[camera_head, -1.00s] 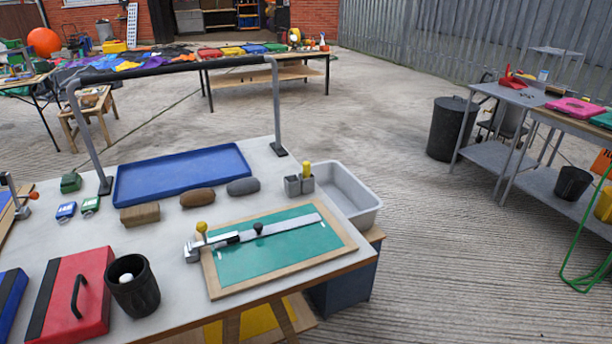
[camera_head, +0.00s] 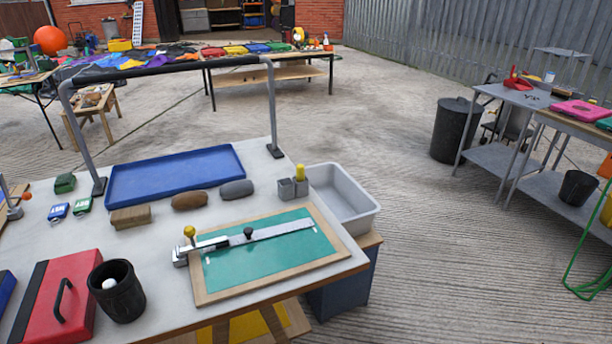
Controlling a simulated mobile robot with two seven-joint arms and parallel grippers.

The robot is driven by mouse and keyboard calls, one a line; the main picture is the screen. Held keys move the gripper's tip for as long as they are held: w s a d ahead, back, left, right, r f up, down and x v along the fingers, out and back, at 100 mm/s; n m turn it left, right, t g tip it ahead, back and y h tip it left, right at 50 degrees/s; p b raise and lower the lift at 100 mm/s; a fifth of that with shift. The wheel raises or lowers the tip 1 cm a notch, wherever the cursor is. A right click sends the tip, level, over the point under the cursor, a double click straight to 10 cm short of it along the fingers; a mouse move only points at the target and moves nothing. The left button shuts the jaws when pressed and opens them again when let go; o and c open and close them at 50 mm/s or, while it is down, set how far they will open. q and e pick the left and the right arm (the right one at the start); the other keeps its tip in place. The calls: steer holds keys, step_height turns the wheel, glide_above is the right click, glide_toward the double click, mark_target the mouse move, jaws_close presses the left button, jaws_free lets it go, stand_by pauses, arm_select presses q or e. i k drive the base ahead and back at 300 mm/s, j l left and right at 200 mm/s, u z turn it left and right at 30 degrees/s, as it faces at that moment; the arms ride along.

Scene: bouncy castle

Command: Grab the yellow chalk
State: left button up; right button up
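A yellow piece (camera_head: 300,171), which looks like the yellow chalk, stands upright in a small grey two-part holder (camera_head: 287,189). The holder sits at the right back of the near white worktable (camera_head: 150,244), beside a grey basin (camera_head: 343,198). The holder's other compartment shows no chalk above its rim. Neither of my grippers is in view.
A green board (camera_head: 268,253) in a wooden frame lies in front, with a yellow-knobbed bar across it. Brown and grey blocks, a blue tray (camera_head: 175,174), a black cup (camera_head: 117,292) and a red case (camera_head: 55,297) share the table. A grey rail (camera_head: 272,105) rises behind.

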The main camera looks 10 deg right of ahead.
mark_target(300, 168)
steer(key=i+l+u, duration=0.2)
steer(key=l, duration=0.6)
steer(key=l+u, duration=0.15)
steer(key=l, duration=0.6)
steer(key=i+l+u, duration=0.2)
steer(key=l, duration=0.6)
steer(key=l+u, duration=0.25)
steer(key=l, duration=0.5)
steer(key=i+l+u, duration=0.1)
steer(key=l, duration=0.3)
steer(key=i+l+u, duration=0.1)
steer(key=i+l, duration=0.15)
steer(key=l, duration=0.15)
